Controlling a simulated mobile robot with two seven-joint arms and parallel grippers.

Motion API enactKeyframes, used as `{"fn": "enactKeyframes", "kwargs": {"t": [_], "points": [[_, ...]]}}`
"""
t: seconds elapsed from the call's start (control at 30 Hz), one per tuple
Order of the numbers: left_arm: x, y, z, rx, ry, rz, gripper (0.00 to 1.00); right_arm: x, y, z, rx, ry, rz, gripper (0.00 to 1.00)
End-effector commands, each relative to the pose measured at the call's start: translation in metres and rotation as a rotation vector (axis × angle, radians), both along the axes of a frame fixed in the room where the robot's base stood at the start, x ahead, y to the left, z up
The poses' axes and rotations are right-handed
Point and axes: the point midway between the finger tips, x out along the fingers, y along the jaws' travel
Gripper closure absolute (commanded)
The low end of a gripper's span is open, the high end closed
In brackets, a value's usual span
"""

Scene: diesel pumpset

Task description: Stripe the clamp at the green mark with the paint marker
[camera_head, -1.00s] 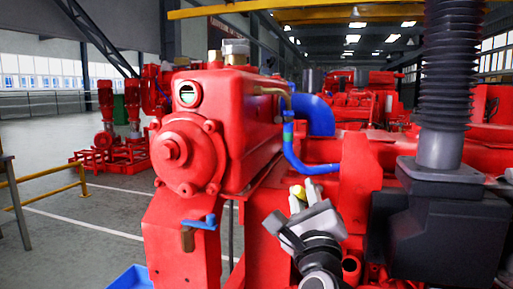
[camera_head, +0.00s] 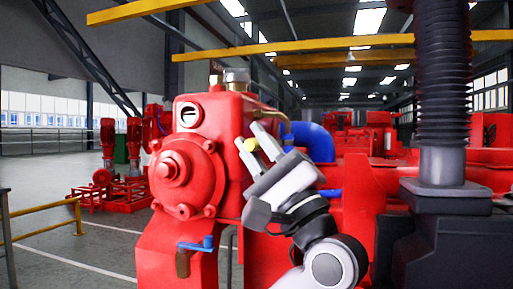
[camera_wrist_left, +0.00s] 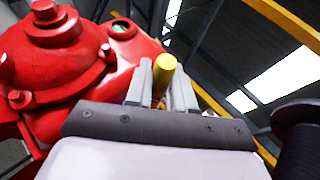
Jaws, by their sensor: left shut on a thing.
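My left gripper (camera_head: 256,144) is shut on the paint marker (camera_head: 251,145). Only the marker's yellow end shows, between the fingers. In the left wrist view the yellow marker (camera_wrist_left: 165,68) sticks up between the two grey fingers (camera_wrist_left: 163,92). The gripper is raised in front of the red engine, beside its tank. The thin blue pipe (camera_head: 330,193) runs behind the gripper, which covers most of it. The clamp and the green mark cannot be made out now. My right gripper is not in view.
The red tank (camera_head: 225,120) with a round flange (camera_head: 172,168) stands left of the gripper. A thick blue elbow (camera_head: 318,143) is just right of it. A black bellows column (camera_head: 443,85) rises at the right. Open floor lies at the left.

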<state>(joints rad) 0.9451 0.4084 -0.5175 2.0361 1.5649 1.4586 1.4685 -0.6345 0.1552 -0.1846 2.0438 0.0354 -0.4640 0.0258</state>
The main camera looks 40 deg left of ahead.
Motion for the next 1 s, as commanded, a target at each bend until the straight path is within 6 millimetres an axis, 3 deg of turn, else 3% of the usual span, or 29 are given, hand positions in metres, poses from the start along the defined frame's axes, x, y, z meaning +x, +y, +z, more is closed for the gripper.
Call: {"fn": "enactKeyframes", "kwargs": {"t": [0.2, 0.7, 1.0], "points": [[0.0, -0.001, -0.004, -0.004, 0.002, -0.005, 0.99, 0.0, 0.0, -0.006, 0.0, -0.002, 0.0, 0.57], [0.037, 0.019, -0.002, -0.001, 0.002, -0.004, 0.99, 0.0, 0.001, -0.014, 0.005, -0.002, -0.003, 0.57], [0.041, 0.021, -0.001, -0.001, 0.002, -0.003, 0.99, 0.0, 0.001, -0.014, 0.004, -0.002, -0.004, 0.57]]}}
